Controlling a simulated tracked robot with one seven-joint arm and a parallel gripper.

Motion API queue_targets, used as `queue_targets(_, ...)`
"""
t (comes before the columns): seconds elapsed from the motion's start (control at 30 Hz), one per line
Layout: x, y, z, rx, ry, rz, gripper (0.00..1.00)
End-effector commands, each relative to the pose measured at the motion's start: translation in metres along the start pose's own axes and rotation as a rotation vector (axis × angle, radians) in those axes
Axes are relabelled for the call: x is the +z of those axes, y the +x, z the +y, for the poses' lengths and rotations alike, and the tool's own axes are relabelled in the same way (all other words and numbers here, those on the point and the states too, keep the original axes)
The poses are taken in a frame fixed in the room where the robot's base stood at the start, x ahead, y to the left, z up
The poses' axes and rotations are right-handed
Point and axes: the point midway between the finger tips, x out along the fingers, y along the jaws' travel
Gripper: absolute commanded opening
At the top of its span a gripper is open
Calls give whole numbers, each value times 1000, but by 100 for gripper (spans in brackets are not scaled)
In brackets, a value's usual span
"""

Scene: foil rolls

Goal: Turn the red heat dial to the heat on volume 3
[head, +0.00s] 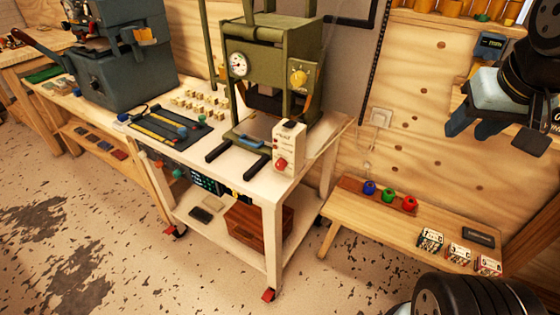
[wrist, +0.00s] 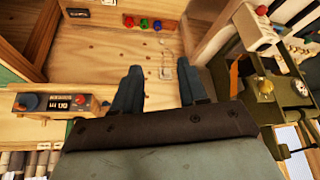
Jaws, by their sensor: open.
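The red dial (head: 282,163) sits low on the front of a white upright box (head: 289,143), at the right front corner of the white table (head: 258,184). The box's printed marks are too small to read, so I cannot tell the dial's setting. In the wrist view the white box (wrist: 258,30) and its red dial (wrist: 261,10) show at the top right, beyond the right finger. My gripper (head: 492,138) is at the right of the head view, well apart from the dial. Its dark blue fingers (wrist: 162,88) are open and empty.
A green press (head: 265,65) with a gauge and yellow knob stands behind the box. A low bench (head: 370,225) at right holds blue, green and red round things (head: 389,195) and small boxes. A control box (wrist: 50,103) with a display is on the wall.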

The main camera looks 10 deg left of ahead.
Motion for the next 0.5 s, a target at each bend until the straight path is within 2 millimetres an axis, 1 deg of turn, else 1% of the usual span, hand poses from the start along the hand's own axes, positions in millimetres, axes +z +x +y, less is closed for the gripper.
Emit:
queue_targets(0.03,0,0,0,0,0,0,45)
queue_targets(0.2,-1,5,-2,8,-36,-35,60)
queue_targets(0.33,-4,20,-3,34,-132,-121,60)
queue_targets(0.5,-8,46,-13,94,-322,-275,60)
